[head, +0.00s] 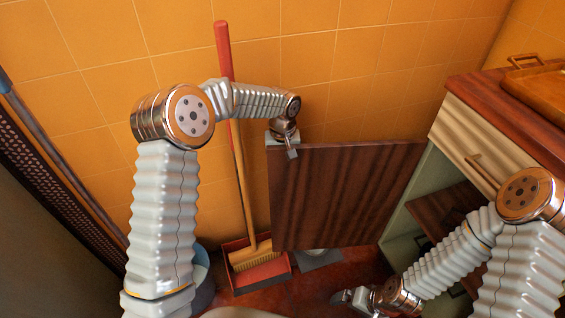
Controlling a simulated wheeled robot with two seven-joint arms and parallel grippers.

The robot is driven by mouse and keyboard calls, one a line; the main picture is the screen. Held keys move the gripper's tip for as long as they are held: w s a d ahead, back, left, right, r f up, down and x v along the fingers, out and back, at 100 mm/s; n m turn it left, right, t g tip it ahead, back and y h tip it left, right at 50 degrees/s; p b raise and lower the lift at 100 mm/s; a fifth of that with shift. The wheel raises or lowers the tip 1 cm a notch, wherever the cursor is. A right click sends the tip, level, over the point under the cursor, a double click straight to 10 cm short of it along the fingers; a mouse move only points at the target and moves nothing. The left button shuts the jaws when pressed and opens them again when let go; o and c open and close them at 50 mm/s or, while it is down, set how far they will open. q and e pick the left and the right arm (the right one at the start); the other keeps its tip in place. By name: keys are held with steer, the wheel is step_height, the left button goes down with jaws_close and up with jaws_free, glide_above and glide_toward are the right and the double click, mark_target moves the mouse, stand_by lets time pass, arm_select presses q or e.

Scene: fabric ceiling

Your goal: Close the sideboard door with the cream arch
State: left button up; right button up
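The sideboard door (340,195) is dark striped wood and stands swung open, its right side near the sideboard's opening. No cream arch shows on the face I see. The sideboard (462,100) stands at the right, with a reddish-brown top, a cream drawer front and an open pale green interior. My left gripper (291,152) is at the door's upper left corner, pointing down, with one finger overlapping the top edge. I cannot tell whether it grips the door. My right gripper (345,299) is low, below the door and left of the opening; its fingers are unclear.
A broom with a red handle (224,50) leans on the orange tiled wall, its bristles in a red dustpan (262,276) left of the door. A bluish bucket (203,282) is partly hidden by my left arm. A wooden tray (540,90) lies on the sideboard top.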

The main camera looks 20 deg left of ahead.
arm_select(q)
steer(key=shift+f, duration=0.25)
jaws_close()
steer(key=shift+s, duration=0.1)
